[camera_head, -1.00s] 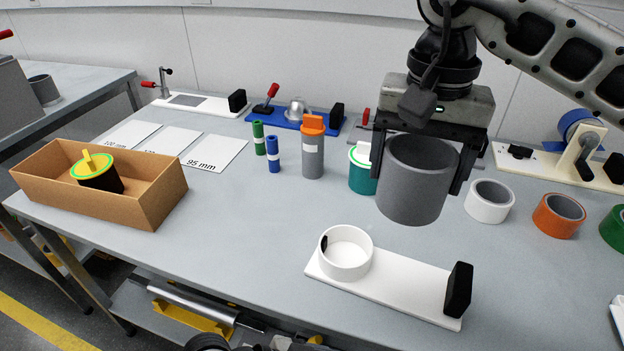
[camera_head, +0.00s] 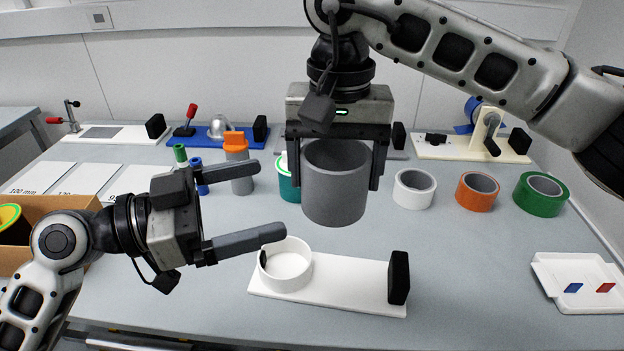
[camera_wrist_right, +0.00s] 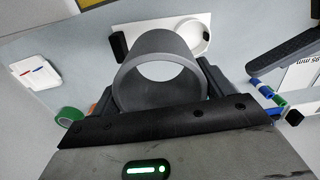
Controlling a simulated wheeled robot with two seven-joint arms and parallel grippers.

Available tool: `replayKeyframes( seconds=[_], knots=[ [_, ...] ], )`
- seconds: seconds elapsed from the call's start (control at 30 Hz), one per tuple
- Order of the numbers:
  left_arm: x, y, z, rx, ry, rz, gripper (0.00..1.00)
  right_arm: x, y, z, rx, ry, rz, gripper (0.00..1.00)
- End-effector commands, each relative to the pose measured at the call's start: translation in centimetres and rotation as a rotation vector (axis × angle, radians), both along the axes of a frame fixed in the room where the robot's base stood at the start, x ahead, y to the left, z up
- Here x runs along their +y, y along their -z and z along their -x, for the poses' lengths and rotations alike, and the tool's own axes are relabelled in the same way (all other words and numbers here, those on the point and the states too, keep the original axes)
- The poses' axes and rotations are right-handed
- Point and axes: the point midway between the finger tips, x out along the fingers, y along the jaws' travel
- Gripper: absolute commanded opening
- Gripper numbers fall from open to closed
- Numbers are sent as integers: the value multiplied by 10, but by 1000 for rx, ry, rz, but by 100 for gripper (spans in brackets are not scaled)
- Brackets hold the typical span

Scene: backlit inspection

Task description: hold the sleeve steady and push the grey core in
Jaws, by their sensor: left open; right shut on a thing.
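A large grey hollow tube (camera_head: 335,200) is held upright above the table. My right gripper (camera_head: 335,182) is shut on it, a finger on each side. The tube also shows in the right wrist view (camera_wrist_right: 158,88), its opening empty. Below it, a white ring (camera_head: 286,272) sits at the left end of a white fixture plate (camera_head: 345,288); a black block (camera_head: 398,278) stands at the right end. The tube and ring are apart. My left gripper (camera_head: 268,200) is open and empty, left of the tube, its lower finger overlapping the ring's rim in the picture.
White (camera_head: 414,189), orange (camera_head: 478,191) and green (camera_head: 541,194) rings stand at the right. A white tray (camera_head: 590,300) with blue and red pieces lies at the right edge. A cardboard box (camera_head: 60,205) is at the left. Several fixtures line the back.

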Motion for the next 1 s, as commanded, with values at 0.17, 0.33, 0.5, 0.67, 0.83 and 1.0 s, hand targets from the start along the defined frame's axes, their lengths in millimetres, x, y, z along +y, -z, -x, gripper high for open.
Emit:
replayKeyframes(
  seconds=[0.17, 0.33, 0.5, 0.67, 0.83, 1.0],
  knots=[
    [-32, -2, -14, -3, 2, 4, 100, 0, 0, 0, 0, 0, 0, 54],
    [-61, -1, -28, 0, 1, 5, 100, 0, 0, 0, 0, 0, 0, 54],
    [-82, -1, -37, 1, 1, 4, 100, 0, 0, 0, 0, 0, 0, 54],
    [-93, 0, -42, 2, 0, 0, 100, 0, 0, 0, -1, 0, 0, 54],
    [-95, 0, -42, 1, 1, 0, 100, 0, 0, 0, 0, 0, 0, 54],
    [-95, 0, -42, 1, 0, 0, 94, 0, 0, 0, -1, 0, 0, 54]
  ],
)
